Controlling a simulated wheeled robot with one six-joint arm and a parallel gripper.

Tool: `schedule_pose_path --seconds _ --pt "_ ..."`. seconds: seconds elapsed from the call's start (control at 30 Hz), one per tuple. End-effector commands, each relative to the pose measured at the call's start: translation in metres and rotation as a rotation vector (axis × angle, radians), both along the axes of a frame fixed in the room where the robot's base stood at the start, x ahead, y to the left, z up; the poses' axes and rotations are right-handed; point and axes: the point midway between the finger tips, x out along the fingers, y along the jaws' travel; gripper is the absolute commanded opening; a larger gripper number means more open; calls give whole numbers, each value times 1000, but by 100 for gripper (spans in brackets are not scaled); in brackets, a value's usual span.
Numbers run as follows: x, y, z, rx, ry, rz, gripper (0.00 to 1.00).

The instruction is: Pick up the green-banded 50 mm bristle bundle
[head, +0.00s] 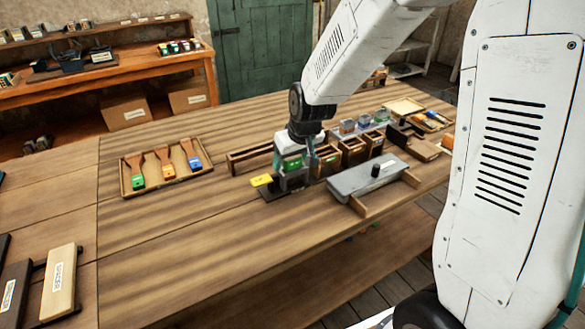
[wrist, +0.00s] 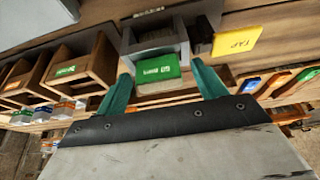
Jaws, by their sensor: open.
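The green-banded bristle bundle (wrist: 158,68) sits in a grey block-like holder (wrist: 158,35) in the wrist view; its green face carries a small white label. In the head view the green band (head: 291,163) shows just under my wrist. My gripper (wrist: 162,76) is open, with one teal finger on each side of the green band. Gaps show between fingers and band, and I cannot tell how deep the fingers reach. In the head view my gripper (head: 302,160) partly hides the bundle and holder.
A yellow TAP tag (wrist: 237,42) lies beside the holder. Wooden bins (head: 353,150) with coloured labels stand right of my gripper. A grey block (head: 368,178) lies in front of them. A tray (head: 126,180) of brushes is at left. The table's front middle is clear.

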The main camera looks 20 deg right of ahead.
Motion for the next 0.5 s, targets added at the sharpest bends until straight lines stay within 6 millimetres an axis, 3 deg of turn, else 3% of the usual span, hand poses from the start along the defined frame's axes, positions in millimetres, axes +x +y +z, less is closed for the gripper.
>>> schedule_pose_path --seconds 0.13,0.3,0.5 --pt "0 0 0 0 0 0 70" --pt "0 0 1 0 0 0 23" --pt "0 0 1 0 0 0 18"
